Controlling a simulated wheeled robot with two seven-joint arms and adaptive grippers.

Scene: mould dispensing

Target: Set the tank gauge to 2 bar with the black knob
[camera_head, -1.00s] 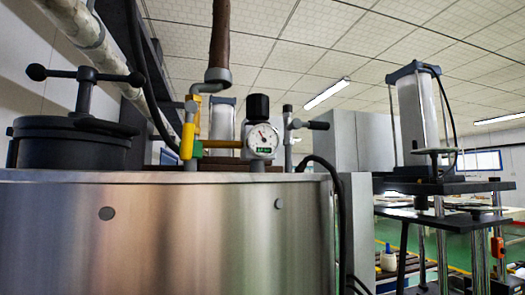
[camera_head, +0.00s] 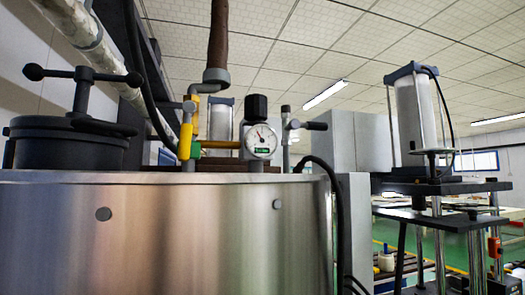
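The black knob (camera_head: 257,107) sits directly on top of the tank gauge (camera_head: 260,141). The gauge is a round white dial with a dark needle and a small green label low on its face. The needle points up and a little left; the scale numbers are too small to read. Both stand at the top edge of the steel tank (camera_head: 170,235). Neither of my grippers shows in the head view, and nothing touches the knob.
A yellow-handled valve (camera_head: 186,141) and pipe stand just left of the gauge. A grey fitting with a black handle (camera_head: 314,126) is close on its right. A black clamped lid (camera_head: 66,143) is at the left. A black hose (camera_head: 336,195) runs down the tank's right side.

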